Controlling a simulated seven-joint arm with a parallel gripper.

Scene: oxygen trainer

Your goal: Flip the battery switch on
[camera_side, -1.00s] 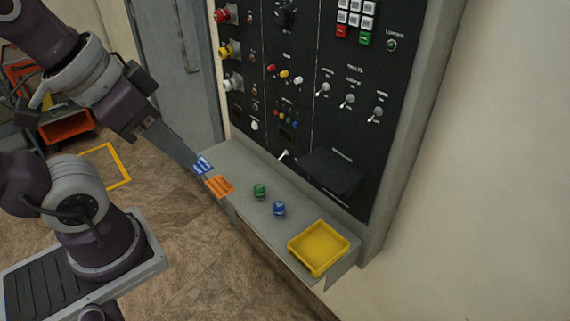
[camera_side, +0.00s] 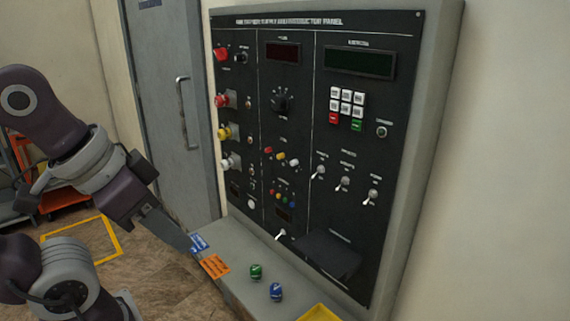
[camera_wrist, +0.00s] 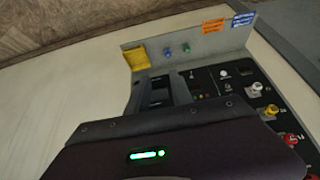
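The black control panel (camera_side: 300,135) carries three silver toggle switches in its right section: a left one (camera_side: 320,171), a middle one (camera_side: 343,182) and a right one (camera_side: 371,197). A white-tipped lever (camera_side: 280,235) sits low in the middle section. The labels are too small to read, so I cannot tell which is the battery switch. My gripper (camera_side: 170,230) is left of the panel, its tip appearing near the blue tag in the picture and apart from the switches.
A grey shelf (camera_side: 235,272) juts out below the panel. A grey door (camera_side: 160,70) stands behind.

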